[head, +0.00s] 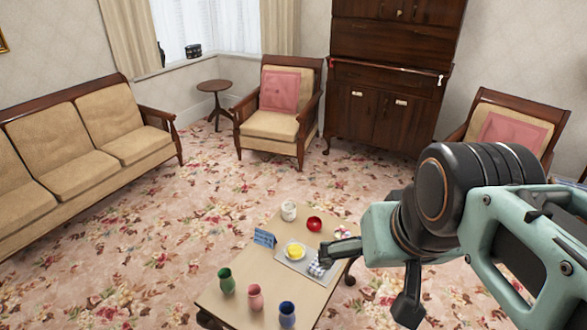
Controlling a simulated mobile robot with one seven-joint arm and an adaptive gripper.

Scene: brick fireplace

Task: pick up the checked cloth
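A small checked cloth (317,269), black and white, lies at the right end of a grey tray (283,268) on the low wooden table (233,257). My gripper (365,286) reaches in from the right with its two fingers spread wide and nothing seen between them. One fingertip appears just above the cloth in the picture and may hide part of it. I cannot tell whether it touches. The other finger points down, to the right of the table.
A yellow item (295,251) is on the tray. Green (226,280), pink (255,296) and blue (287,314) vases stand at the front. A blue card (264,238), white jar (289,211) and red bowl (314,224) are behind. Open carpet (190,215) separates table and sofa (85,145).

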